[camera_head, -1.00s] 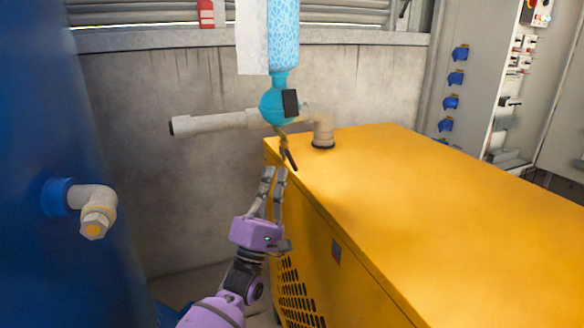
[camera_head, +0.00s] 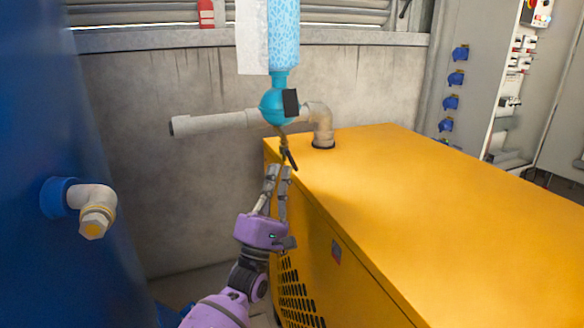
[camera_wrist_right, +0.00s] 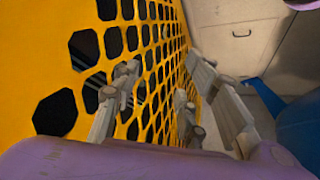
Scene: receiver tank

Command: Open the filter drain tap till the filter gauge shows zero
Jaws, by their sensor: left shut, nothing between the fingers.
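The filter (camera_head: 272,107) is a turquoise body with a pale blue patterned part above it, in the head view. A dark square piece (camera_head: 291,103) on its right side may be the gauge; no dial face or reading shows. Below hangs the brass drain tap (camera_head: 283,138) with a black lever (camera_head: 290,158) slanting down to the right. My left gripper (camera_head: 280,169) is shut and empty, its fingertips just below the lever; I cannot tell whether they touch it. My right gripper (camera_wrist_right: 165,78) shows only in the right wrist view, fingers apart and empty.
A yellow cabinet (camera_head: 430,200) stands right of my left gripper; its perforated side (camera_wrist_right: 150,45) is close to my right gripper. A grey pipe (camera_head: 215,123) runs through the filter. A blue tank (camera_head: 50,260) with an elbow fitting (camera_head: 97,205) stands at left.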

